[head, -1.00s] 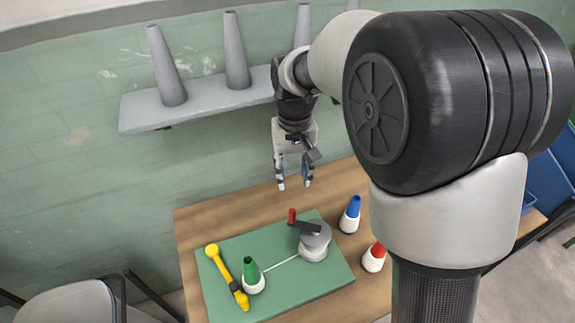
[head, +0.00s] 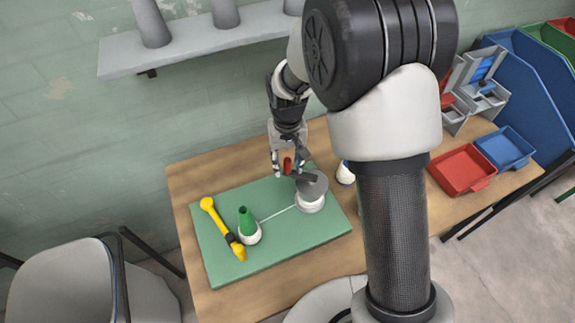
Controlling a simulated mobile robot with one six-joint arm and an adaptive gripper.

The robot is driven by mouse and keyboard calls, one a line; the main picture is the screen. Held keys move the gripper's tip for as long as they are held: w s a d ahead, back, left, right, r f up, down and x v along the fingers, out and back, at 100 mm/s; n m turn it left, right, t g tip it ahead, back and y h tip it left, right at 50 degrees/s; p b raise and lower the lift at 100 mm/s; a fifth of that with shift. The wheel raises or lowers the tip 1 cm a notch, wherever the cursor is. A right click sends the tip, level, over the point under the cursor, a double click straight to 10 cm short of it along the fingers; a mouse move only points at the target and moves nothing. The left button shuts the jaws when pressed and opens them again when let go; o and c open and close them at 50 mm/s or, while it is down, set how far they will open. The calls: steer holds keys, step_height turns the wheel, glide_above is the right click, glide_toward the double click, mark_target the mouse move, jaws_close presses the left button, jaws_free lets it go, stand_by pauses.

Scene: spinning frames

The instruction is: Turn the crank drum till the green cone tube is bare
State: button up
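The crank drum (head: 311,195) is a grey-topped drum with white thread wound on it, standing on the right of the green board (head: 286,252). Its dark crank arm points up-left to a red handle (head: 287,165). My gripper (head: 288,168) is around the red handle, fingers apart on either side; whether they touch it I cannot tell. The green cone tube (head: 246,219) stands on the left of the board with white thread around its lower part and its green top bare. A white thread (head: 280,213) runs straight from it to the drum.
A yellow tool with a black band (head: 221,226) lies left of the cone. A mostly hidden white-wound cone (head: 345,173) stands right of the drum. A red tray (head: 462,169) and blue tray (head: 505,148) lie further right. A grey shelf (head: 200,45) is above.

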steer(key=shift+f, duration=0.45)
steer(key=shift+c, duration=0.3)
jaws_close()
